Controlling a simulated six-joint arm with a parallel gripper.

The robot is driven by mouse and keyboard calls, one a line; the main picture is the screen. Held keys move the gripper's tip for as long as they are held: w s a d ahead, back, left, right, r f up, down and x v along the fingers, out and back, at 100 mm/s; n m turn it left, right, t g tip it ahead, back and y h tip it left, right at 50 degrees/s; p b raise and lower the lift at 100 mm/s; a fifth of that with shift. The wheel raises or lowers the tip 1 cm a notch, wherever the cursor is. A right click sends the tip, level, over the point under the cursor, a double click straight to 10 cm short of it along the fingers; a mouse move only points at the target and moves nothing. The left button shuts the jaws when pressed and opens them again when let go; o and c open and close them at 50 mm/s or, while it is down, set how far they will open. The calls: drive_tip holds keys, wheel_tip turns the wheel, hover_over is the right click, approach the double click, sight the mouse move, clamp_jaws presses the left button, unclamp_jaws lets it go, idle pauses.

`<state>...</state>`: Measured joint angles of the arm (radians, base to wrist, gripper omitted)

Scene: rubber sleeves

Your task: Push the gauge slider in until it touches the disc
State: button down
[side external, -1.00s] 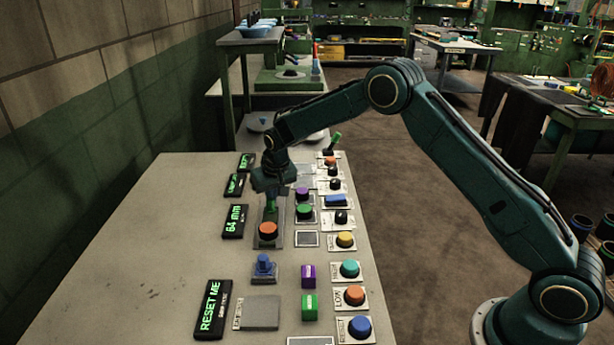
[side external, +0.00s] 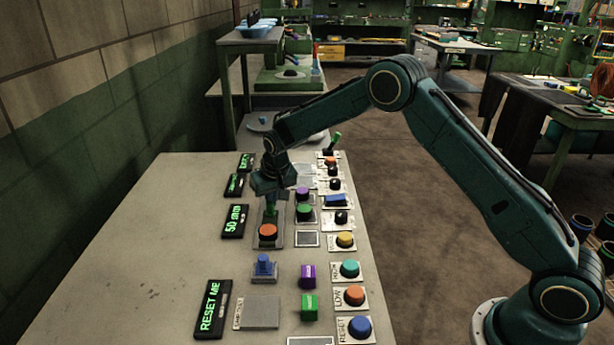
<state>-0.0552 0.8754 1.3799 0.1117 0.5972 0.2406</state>
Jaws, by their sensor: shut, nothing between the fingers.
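The gauge (side external: 258,241) is a grey plate on the table, with an orange disc (side external: 268,230) at its near end. The green slider (side external: 271,213) stands on the plate just behind the disc. The display (side external: 235,221) left of the gauge reads "50 mm". My gripper (side external: 270,198) is shut and empty, pointing down at the slider's far side. It hides part of the slider, and I cannot tell whether the two touch. A small gap seems to show between slider and disc.
Several coloured buttons and blocks line the right side, including a green button (side external: 305,211) and a purple block (side external: 308,275). A blue piece on a base (side external: 264,266) stands in front of the gauge. The table's left part (side external: 130,260) is clear.

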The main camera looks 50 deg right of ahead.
drive_tip(key=shift+s+a, duration=0.1)
idle(0.4)
drive_tip(key=shift+w+d, duration=0.2)
drive_tip(key=shift+d, duration=0.05)
drive_tip(key=shift+w+d, duration=0.25)
drive_tip(key=shift+w, duration=0.1)
idle(0.3)
wheel_tip(320, 180, up, 7)
idle(1.4)
drive_tip(key=shift+r, duration=0.1)
